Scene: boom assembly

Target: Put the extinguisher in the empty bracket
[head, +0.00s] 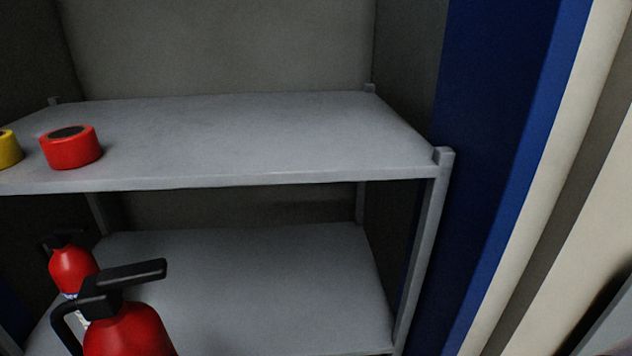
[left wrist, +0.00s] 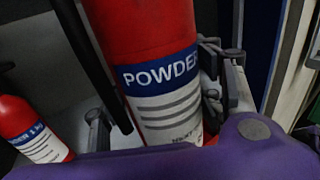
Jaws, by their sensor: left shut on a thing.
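A red fire extinguisher (head: 128,332) with a black handle and hose stands out at the bottom left of the head view, cut off by the lower edge. In the left wrist view its red body (left wrist: 145,30) carries a blue and white POWDER label. My left gripper (left wrist: 160,108) is shut on this body, with dark fingers on both sides of it. The gripper itself does not show in the head view. A second red extinguisher (head: 73,266) is behind and left of the held one; it also shows in the left wrist view (left wrist: 16,118). No bracket can be made out. My right gripper is in neither view.
A grey shelf unit has an upper board (head: 250,135) and a lower board (head: 290,285), both largely bare. A red roll (head: 70,148) and a yellow roll (head: 8,150) sit at the upper board's left. A corner post (head: 425,250) and a blue panel (head: 485,170) bound the right.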

